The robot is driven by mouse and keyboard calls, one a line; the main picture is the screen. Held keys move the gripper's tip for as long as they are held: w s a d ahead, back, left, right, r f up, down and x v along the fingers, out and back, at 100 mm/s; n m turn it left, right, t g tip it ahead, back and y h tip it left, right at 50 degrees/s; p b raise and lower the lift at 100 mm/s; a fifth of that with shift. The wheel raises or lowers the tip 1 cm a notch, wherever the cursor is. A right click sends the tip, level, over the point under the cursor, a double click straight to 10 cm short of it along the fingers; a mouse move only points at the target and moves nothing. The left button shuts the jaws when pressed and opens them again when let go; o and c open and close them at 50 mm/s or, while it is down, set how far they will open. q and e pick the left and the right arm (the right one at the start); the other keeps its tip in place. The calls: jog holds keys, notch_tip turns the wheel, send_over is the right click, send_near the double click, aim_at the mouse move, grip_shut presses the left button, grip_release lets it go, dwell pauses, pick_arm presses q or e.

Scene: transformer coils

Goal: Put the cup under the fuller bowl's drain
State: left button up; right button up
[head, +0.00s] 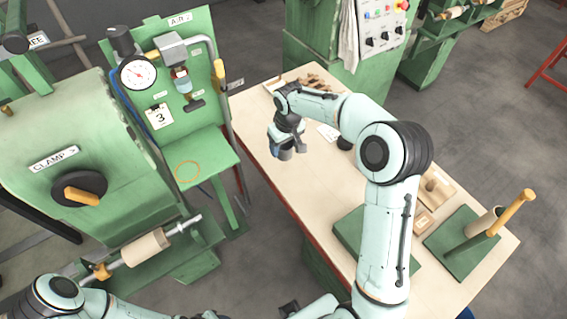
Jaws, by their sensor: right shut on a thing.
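My right gripper (288,140) hangs above the far left part of the pale worktop. It is shut on a small blue-grey thing that looks like the cup (285,153); the fingers hide much of it. A bluish bowl (181,83) hangs under the grey air unit on the green panel at the left. I cannot make out its level, its drain or a second bowl. Below it, a green shelf (210,160) has an orange ring mark (187,171). The held thing is to the right of this shelf and apart from it. My left gripper is not visible.
The worktop (290,185) holds a green stand with a wooden-handled rod (500,215) and wooden pieces (436,186). A gap separates shelf and worktop.

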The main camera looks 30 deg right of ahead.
notch_tip(320, 180, down, 10)
jog(key=shift+w+f, duration=0.1)
dwell(0.4)
jog(key=shift+f, duration=0.1)
jog(key=shift+f+b, duration=0.15)
jog(key=shift+b, duration=0.15)
jog(key=o, duration=0.9)
jog(key=shift+o, duration=0.6)
